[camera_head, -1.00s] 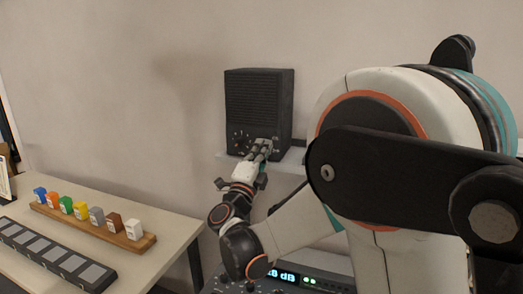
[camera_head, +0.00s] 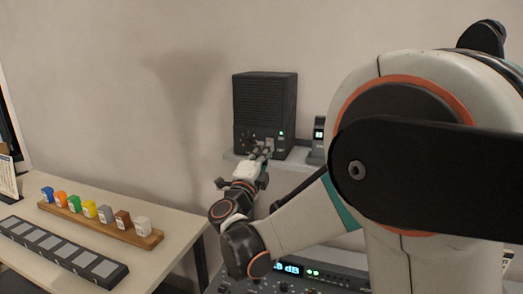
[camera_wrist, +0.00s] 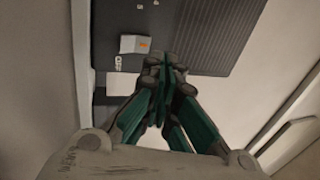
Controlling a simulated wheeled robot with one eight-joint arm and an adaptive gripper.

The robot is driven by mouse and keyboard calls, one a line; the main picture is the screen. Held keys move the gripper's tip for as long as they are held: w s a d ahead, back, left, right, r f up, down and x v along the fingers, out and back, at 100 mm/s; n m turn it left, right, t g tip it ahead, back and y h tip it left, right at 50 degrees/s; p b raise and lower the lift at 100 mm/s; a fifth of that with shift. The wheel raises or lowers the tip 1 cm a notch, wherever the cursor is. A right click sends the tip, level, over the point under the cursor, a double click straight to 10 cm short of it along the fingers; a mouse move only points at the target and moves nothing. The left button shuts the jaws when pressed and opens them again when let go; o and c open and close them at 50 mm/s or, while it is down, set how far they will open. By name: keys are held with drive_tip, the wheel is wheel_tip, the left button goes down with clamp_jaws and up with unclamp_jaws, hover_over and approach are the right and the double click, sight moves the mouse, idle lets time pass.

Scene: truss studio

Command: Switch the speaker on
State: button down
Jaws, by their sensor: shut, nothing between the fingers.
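The speaker (camera_head: 264,106) is a dark box with a ribbed grille, standing on a pale wall shelf (camera_head: 290,163). A small green light (camera_head: 281,134) glows on the right of its lower front, and a dark knob shows at the lower left. My gripper (camera_head: 264,150) is shut and empty, at the speaker's lower front edge. In the wrist view my fingertips (camera_wrist: 168,62) are together in front of the speaker's dark front (camera_wrist: 205,35).
A small dark device (camera_head: 318,140) stands right of the speaker. An audio unit (camera_head: 310,274) with a lit display is below my arm. A table (camera_head: 170,222) at left holds a wooden rack (camera_head: 105,227) of coloured blocks and a black strip (camera_head: 60,252).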

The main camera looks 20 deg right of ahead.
drive_tip(key=s+a+p, duration=0.1)
drive_tip(key=s+a, duration=0.4)
drive_tip(key=s, duration=0.2)
idle(0.3)
